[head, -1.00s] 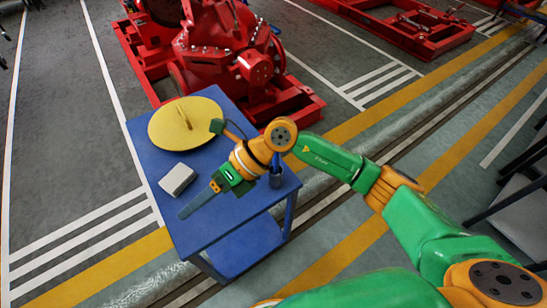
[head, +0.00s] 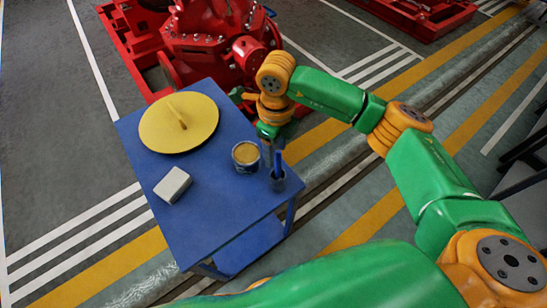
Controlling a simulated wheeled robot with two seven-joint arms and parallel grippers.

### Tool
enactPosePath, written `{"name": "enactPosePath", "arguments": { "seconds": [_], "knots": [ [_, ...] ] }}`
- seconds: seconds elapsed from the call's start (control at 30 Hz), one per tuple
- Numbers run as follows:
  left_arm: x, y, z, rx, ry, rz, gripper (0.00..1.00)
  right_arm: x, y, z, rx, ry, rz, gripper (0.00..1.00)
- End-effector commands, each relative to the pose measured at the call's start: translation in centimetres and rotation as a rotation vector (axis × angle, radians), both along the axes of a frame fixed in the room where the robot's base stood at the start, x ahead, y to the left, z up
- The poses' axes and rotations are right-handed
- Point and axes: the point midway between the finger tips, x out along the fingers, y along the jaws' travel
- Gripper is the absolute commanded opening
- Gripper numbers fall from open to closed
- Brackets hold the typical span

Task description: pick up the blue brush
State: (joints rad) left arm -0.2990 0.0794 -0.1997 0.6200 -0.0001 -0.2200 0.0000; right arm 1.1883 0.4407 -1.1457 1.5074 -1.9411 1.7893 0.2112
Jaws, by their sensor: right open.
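The blue brush (head: 278,159) stands upright in a small dark cup (head: 277,182) near the right corner of the blue table; its lower end is hidden in the cup. My right gripper (head: 268,152) is open and points down just behind the brush, close to it in the picture. Its fingers are small and partly hidden, and nothing shows between them. I cannot tell whether it touches the brush. My left gripper is out of view.
On the blue table (head: 215,225) are a tin with yellow contents (head: 246,155), a white block (head: 173,185) and a round yellow disc (head: 160,137) with a yellow handle-like piece. A red pumpset (head: 215,40) stands behind. The table's front is clear.

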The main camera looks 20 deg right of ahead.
Motion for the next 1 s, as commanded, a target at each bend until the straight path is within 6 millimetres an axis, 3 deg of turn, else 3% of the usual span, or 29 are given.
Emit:
{"name": "enactPosePath", "arguments": {
  "seconds": [0.17, 0.33, 0.43, 0.67, 0.9, 1.0],
  "knots": [
    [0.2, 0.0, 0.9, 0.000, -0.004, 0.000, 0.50, -0.2, -0.1, -1.6, 0.000, 0.005, -0.001, 0.56],
    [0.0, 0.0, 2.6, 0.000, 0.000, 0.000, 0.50, -1.1, -0.4, -4.7, 0.000, 0.007, 0.000, 0.56],
    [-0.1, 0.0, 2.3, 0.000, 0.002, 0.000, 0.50, -0.9, -0.4, -6.5, 0.001, 0.003, 0.000, 0.56],
    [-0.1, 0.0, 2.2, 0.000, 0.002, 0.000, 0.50, -0.9, -0.3, -7.1, 0.002, 0.001, 0.001, 0.56],
    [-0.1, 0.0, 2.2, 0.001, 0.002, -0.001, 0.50, -0.8, -0.4, -7.1, 0.002, 0.001, 0.001, 0.00],
    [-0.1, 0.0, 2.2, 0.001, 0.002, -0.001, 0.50, -0.8, -0.4, -7.1, 0.002, 0.001, 0.001, 0.00]
  ]
}}
